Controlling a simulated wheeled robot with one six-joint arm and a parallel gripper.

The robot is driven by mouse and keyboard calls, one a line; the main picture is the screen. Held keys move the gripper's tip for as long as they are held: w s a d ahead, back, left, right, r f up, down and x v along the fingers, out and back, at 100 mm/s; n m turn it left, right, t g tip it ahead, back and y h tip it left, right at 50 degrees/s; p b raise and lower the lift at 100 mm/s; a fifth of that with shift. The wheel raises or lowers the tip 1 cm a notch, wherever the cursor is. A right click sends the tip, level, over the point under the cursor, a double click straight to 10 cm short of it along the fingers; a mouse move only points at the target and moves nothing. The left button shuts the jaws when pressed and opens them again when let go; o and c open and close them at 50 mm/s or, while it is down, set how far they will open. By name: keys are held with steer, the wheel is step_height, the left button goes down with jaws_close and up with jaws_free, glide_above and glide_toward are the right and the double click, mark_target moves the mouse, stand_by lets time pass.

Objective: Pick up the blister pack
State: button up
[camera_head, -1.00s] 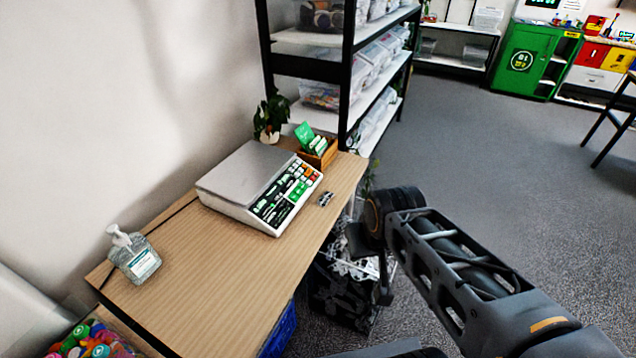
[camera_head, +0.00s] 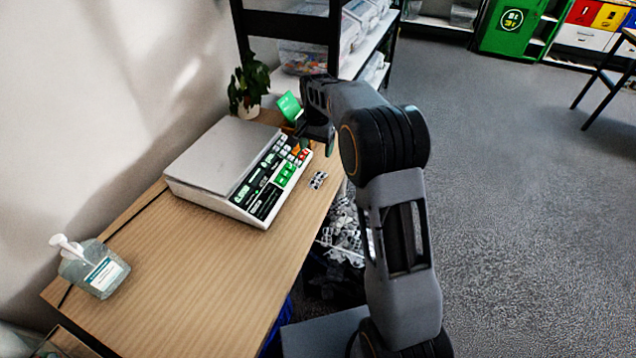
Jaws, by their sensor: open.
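The blister pack (camera_head: 318,180) is a small, grey-and-dark piece lying flat on the wooden table (camera_head: 215,290), near its right edge and just right of the scale. My gripper (camera_head: 315,143) is above the table's far right corner, pointing down, up and slightly left of the pack in the picture. It is open and apart from the pack. Its fingers are dark and partly merge with the arm behind them, and nothing shows between them.
A white scale (camera_head: 212,160) with a keypad stands left of the pack. A sanitizer bottle (camera_head: 95,270), a potted plant (camera_head: 248,88) and a green card (camera_head: 289,106) are also on the table. A shelf rack (camera_head: 338,45) rises behind. A bin of grey parts (camera_head: 343,235) is below the right edge.

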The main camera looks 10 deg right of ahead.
glide_above(315, 182)
step_height(315, 182, down, 8)
steer(key=shift+s+d+f, duration=0.1)
steer(key=shift+s+f, duration=0.05)
steer(key=shift+f, duration=3.5)
steer(key=c, duration=1)
steer(key=shift+c, duration=0.2)
